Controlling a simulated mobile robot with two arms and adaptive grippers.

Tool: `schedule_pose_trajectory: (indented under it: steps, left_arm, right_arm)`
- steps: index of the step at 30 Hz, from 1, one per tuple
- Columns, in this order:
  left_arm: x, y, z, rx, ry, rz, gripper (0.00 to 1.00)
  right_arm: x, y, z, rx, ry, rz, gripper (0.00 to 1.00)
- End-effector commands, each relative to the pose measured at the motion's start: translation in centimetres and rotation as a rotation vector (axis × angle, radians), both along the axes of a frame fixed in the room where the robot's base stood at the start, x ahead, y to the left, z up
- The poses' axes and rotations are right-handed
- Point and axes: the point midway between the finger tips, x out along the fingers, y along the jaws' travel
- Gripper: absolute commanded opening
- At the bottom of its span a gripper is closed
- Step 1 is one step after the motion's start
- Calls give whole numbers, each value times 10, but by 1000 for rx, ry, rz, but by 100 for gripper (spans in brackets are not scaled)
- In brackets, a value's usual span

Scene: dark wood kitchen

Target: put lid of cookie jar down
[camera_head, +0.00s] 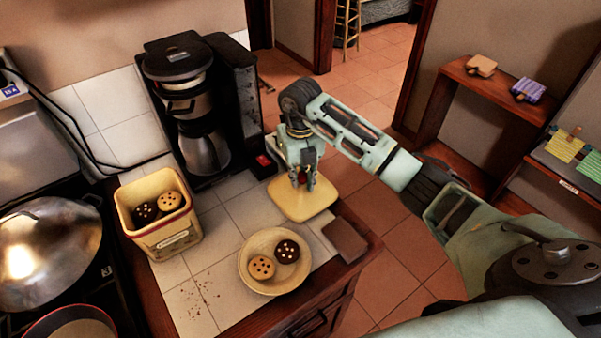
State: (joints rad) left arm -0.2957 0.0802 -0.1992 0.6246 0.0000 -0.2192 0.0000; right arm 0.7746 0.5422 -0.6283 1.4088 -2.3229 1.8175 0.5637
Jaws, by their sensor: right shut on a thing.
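The cookie jar (172,236) is a square, cream-yellow container standing open on the tiled counter at the left, with dark and light cookies inside. Its lid (308,207) is a flat, pale yellow square at the counter's right end, in front of the coffee maker. My right gripper (302,183) points down over the middle of the lid and is shut on its knob, which the fingers mostly hide. The lid is level; I cannot tell whether it touches the counter. My left gripper is not in view.
A plate (247,279) with two cookies sits left of and nearer than the lid. A brown block-like item (345,240) lies near the counter's right edge. A coffee maker (200,105) stands behind. Bare tiles (215,235) lie between jar and lid; crumbs lie in front.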

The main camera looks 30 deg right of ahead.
Motion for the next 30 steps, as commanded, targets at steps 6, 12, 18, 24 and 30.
schedule_pose_trajectory:
  steps: [6, 12, 18, 24, 30]
  left_arm:
    - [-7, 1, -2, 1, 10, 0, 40]
    - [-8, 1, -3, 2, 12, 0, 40]
    - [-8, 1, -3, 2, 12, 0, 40]
    - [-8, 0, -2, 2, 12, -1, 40]
    - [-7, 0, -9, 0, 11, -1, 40]
  right_arm:
    - [1, 0, 0, 1, -2, 0, 0]
    - [0, 0, -2, 1, 0, 0, 26]
    - [0, 0, -2, 1, 0, 0, 36]
    - [0, 0, -1, 1, 0, 0, 36]
    - [2, 0, 16, 0, -6, 1, 36]
